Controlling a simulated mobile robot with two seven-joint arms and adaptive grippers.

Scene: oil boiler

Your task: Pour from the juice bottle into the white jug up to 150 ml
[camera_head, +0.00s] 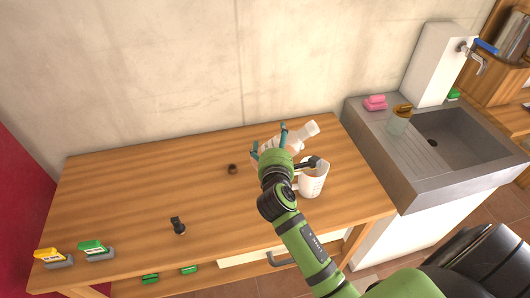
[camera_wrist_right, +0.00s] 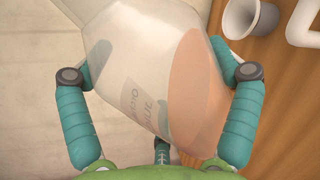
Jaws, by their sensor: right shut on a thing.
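My right gripper (camera_head: 269,139) is shut on the juice bottle (camera_head: 302,132), a pale translucent bottle, and holds it tilted, neck toward the upper right. In the right wrist view the bottle (camera_wrist_right: 150,75) lies between both fingers, its label partly readable and pinkish-orange liquid along its right side. The white jug (camera_head: 313,183) stands upright on the table beside the gripper; its rim is partly covered by a dark part. No stream of juice shows, and the level in the jug cannot be read. My left gripper is not in view.
The wooden table (camera_head: 130,190) has a small dark cap (camera_head: 232,169), a black object (camera_head: 178,226), and yellow (camera_head: 52,257) and green (camera_head: 96,250) items at the left front. A stone sink (camera_head: 400,155) with a cup (camera_head: 400,120) adjoins at right. The table's left half is mostly free.

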